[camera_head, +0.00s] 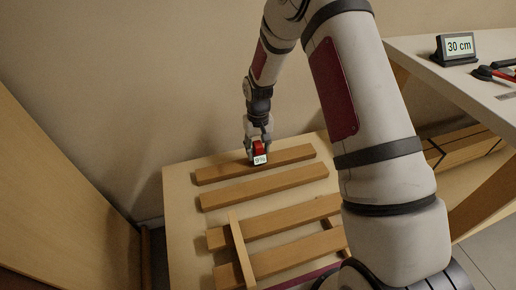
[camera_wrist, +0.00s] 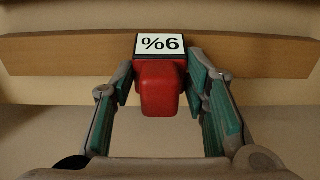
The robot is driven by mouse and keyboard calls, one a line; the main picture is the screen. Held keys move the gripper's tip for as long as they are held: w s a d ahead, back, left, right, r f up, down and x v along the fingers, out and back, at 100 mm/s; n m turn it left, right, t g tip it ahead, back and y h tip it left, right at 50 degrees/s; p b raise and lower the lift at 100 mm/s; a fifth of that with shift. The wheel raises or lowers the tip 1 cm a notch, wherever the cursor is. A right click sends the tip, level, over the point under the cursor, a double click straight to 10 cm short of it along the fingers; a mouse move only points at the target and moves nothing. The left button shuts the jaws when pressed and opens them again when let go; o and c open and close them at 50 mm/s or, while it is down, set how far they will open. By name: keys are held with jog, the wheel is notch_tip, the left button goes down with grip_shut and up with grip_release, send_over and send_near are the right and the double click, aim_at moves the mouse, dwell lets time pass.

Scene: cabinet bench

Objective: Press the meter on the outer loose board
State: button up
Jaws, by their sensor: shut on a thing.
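The meter (camera_head: 260,160) is a small red block with a white display reading 9%. My gripper (camera_head: 258,148) is shut on it, one finger on each side, above the farthest loose board (camera_head: 215,174). In the wrist view the meter (camera_wrist: 160,98) sits between the green-padded fingers, its display upside down against the long wooden board (camera_wrist: 60,55). The meter's far end is at or against the board; whether it is pressed firmly I cannot tell. A second loose board (camera_head: 265,187) lies nearer, parallel to the first.
Two more boards (camera_head: 285,222) lie nearer, with a thin crosspiece (camera_head: 240,250) over them, on a pale bench top (camera_head: 180,215). A wooden panel (camera_head: 50,190) stands left.

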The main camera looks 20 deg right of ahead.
jog(key=shift+f, duration=0.4)
dwell(1.2)
jog(key=shift+r+p, duration=1.85)
jog(key=shift+r, duration=1.7)
